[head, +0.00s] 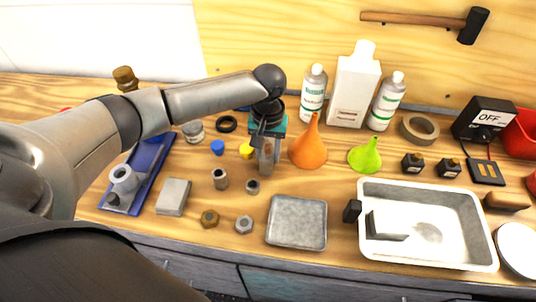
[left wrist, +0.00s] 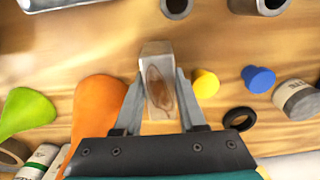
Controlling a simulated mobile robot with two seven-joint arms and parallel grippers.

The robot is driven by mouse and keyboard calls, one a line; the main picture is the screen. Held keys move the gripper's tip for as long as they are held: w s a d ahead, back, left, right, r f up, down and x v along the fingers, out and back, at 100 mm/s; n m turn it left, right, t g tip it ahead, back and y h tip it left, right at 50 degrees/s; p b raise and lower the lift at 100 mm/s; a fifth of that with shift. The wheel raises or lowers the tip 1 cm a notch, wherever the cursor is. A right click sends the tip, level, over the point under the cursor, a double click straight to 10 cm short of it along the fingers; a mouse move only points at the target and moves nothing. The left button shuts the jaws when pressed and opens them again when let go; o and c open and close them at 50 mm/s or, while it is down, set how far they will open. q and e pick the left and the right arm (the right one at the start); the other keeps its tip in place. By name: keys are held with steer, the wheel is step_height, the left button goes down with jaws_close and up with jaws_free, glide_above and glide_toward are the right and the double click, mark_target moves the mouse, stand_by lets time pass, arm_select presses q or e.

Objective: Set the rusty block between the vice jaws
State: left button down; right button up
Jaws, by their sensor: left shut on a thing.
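My left gripper (head: 265,158) is shut on the rusty block (head: 266,150) and holds it over the middle of the bench, left of the orange funnel. In the left wrist view, the block (left wrist: 157,85) is a pale grey piece with a brown rust patch, pinched between the two fingers (left wrist: 160,100). A blue fixture with grey parts (head: 154,158) lies at the left of the bench, partly covered by my arm. It may be the vice, but I cannot make out its jaws clearly. My right gripper is not in view.
The orange funnel (head: 308,146) and green funnel (head: 366,155) stand to the right. A grey block (head: 173,196), metal sleeves (head: 220,179), nuts (head: 209,218) and a square metal tray (head: 297,204) lie in front. A white tray (head: 484,238) fills the front right.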

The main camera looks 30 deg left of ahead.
arm_select(q)
steer(key=shift+w+f, duration=0.1)
steer(key=shift+f, duration=0.15)
steer(key=shift+f, duration=0.15)
steer(key=shift+c, duration=2.4)
jaws_free()
